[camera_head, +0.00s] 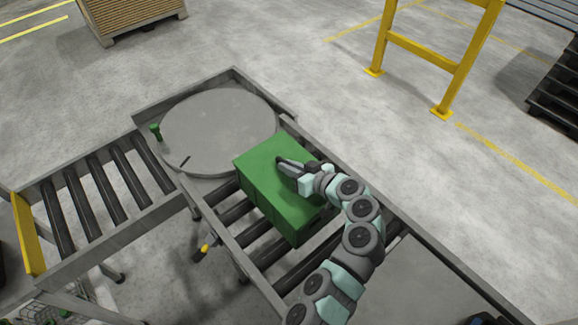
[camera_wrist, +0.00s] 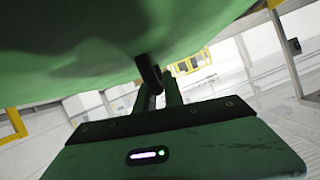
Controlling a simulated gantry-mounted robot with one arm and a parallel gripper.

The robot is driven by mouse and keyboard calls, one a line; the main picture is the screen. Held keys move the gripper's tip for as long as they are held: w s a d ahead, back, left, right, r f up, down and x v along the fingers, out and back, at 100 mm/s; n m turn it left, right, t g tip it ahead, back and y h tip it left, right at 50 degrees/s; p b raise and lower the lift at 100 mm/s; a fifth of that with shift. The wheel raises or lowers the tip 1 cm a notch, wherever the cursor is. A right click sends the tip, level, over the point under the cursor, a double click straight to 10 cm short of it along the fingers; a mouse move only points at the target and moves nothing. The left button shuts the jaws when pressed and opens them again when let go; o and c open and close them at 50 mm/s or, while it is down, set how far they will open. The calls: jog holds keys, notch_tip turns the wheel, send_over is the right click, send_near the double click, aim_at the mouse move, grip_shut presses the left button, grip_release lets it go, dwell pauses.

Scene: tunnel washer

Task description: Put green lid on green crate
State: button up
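The green crate (camera_head: 265,197) stands on the roller conveyor beside the round turntable. The flat green lid (camera_head: 262,160) covers its top in the head view; I see no clear gap between them. My gripper (camera_head: 281,163) lies low over the lid's right part, its fingers pointing left and up the picture. In the wrist view a broad green surface (camera_wrist: 90,40) fills the upper part, and the dark fingers (camera_wrist: 160,88) are close together right by it. I cannot tell whether they touch it or grip anything. My arm hides the crate's right corner.
The grey turntable (camera_head: 218,130) is just behind the crate, with a small green post (camera_head: 155,131) at its left. A roller branch (camera_head: 105,190) runs left. A yellow barrier (camera_head: 430,55) and black pallets (camera_head: 560,90) stand on the floor at right.

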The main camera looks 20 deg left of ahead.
jog(key=o, duration=0.5)
jog(key=shift+o, duration=0.2)
jog(key=shift+d, duration=0.1)
jog(key=b+v, duration=0.2)
jog(key=v, duration=0.8)
jog(key=shift+s+d+r, duration=0.1)
jog(key=shift+d+r, duration=0.1)
jog(key=shift+d, duration=0.05)
